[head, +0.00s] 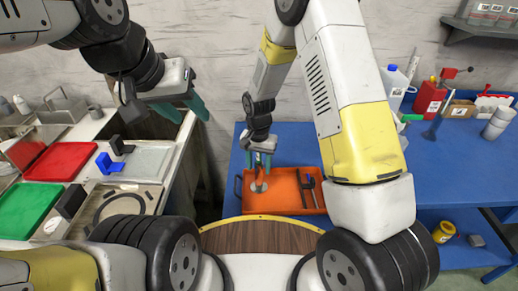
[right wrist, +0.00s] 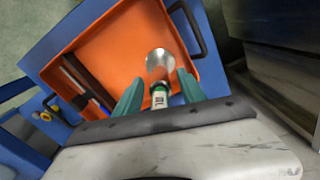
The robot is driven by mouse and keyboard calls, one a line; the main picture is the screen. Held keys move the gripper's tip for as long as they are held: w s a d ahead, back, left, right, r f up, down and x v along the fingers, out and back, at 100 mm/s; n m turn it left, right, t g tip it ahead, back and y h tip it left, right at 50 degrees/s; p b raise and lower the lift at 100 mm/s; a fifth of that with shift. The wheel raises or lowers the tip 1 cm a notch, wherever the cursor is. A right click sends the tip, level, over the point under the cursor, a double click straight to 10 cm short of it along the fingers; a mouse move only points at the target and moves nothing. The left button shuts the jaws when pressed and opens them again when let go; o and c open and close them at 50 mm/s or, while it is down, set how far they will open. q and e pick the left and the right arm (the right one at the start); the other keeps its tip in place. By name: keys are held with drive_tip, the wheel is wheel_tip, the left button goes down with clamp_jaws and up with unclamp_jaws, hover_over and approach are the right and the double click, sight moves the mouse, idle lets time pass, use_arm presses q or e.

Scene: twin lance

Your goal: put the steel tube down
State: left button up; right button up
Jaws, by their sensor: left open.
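The steel tube (right wrist: 159,66), with a wide silvery end and a green-and-white band, shows between the fingers of my right gripper (right wrist: 161,76) in the right wrist view. Orange shows between the tube and both teal fingertips, so the gripper looks open around it. In the head view my right gripper (head: 261,160) points down over the left part of an orange tray (head: 285,204). The tube's silvery end (head: 259,187) shows below it, over the tray floor; I cannot tell how firmly it rests there. My left gripper (head: 190,100) is open and empty, high above the left bench.
The tray stands on a blue table (head: 335,228) and holds dark tools (head: 309,188) at its right. A red can (head: 430,97) and a white jug (head: 393,88) stand further right. The left bench carries a red tray (head: 60,161) and a green tray (head: 30,210).

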drive_tip(key=shift+r, duration=0.15)
wheel_tip(320, 180, up, 12)
drive_tip(key=s+d+r+n+t+y, duration=0.1)
drive_tip(key=s+d+r, duration=0.35)
drive_tip(key=r, duration=0.35)
drive_tip(key=s+d+r+n+t+y, duration=0.1)
drive_tip(key=s+d+r+t, duration=0.15)
drive_tip(key=d+r, duration=0.35)
drive_tip(key=s+d+r+n+t, duration=0.1)
drive_tip(key=s+d+r+t, duration=0.1)
drive_tip(key=s+d+r, duration=0.2)
drive_tip(key=s+r, duration=0.3)
drive_tip(key=s, duration=0.5)
drive_tip(key=shift+s+d+n+t, duration=0.15)
drive_tip(key=shift+s+n+t, duration=0.1)
drive_tip(key=shift+n+t, duration=0.15)
